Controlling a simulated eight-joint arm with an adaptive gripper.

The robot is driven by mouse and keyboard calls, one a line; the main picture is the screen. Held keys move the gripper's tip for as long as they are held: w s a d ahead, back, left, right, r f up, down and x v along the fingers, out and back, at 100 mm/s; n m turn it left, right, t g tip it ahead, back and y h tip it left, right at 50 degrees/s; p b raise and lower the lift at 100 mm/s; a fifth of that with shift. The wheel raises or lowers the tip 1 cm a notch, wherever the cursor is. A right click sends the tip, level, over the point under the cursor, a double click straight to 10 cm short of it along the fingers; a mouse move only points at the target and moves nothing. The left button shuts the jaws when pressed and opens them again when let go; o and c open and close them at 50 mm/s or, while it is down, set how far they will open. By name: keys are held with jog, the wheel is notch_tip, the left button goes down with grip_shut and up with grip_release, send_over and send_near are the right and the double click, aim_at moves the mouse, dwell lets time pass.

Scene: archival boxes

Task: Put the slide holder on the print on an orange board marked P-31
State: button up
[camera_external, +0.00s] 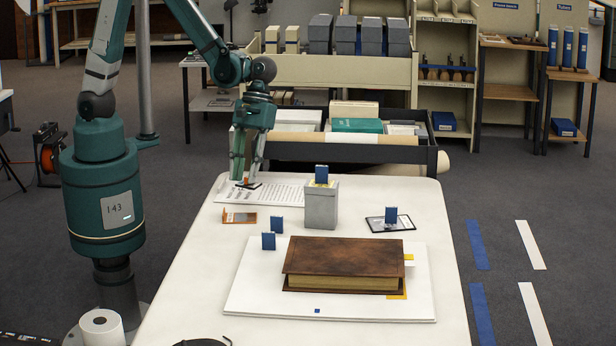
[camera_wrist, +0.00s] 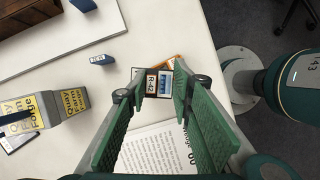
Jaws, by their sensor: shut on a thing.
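My gripper (camera_external: 248,183) is shut on the slide holder (camera_external: 255,186), a small dark-edged piece, near the printed sheet. The wrist view shows the slide holder (camera_wrist: 153,84) between the fingertips (camera_wrist: 158,87), with a white R-42 label and a blue panel. The print on the orange board (camera_external: 240,217) lies flat on the white table in front of the gripper, near the table's left edge. Its top looks bare in the external view, and its marking is too small to read there. The fingers and held piece partly hide that area in the wrist view.
A grey box (camera_external: 321,207) with a blue piece on top stands to the right. Two blue upright pieces (camera_external: 276,224) (camera_external: 268,241) stand near a brown book (camera_external: 345,262) on a white slab. A dark board (camera_external: 378,226) bears another blue piece. A text sheet (camera_external: 285,192) lies behind.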

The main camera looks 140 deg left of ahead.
jog(key=shift+f+b, duration=0.75)
jog(key=shift+f, duration=2.3)
jog(key=shift+f+b, duration=0.55)
jog(key=shift+f, duration=1.35)
jog(key=shift+f, duration=0.1)
jog(key=o, duration=0.8)
jog(key=p+v, duration=0.2)
jog(key=v, duration=1)
jog(key=shift+p, duration=0.4)
